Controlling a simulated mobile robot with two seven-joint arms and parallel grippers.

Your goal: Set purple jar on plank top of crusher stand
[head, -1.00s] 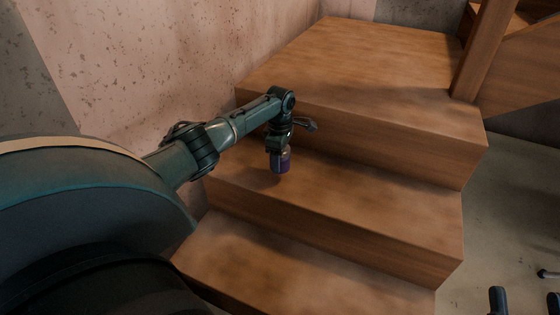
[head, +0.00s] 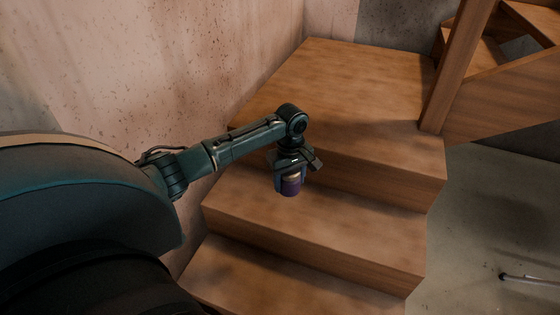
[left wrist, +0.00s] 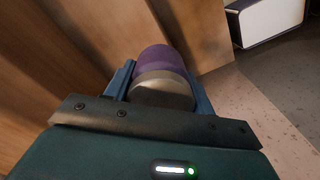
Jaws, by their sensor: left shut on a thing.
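The purple jar (head: 291,187) has a dull tan lid and hangs below my left gripper (head: 289,178) in the head view. In the left wrist view the jar (left wrist: 163,62) sits between the two blue fingers of the left gripper (left wrist: 160,85), which is shut on it. In the head view the jar is in front of the wooden steps; I cannot tell whether it touches one. No crusher stand can be made out for certain. My right gripper is not in view.
Wooden steps (head: 330,225) rise to a broad flat top (head: 345,85). A slanted wooden post (head: 457,65) stands at its right edge. A stained wall (head: 200,60) borders the left. A thin rod (head: 525,280) lies on the concrete floor. A white box (left wrist: 268,18) shows in the wrist view.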

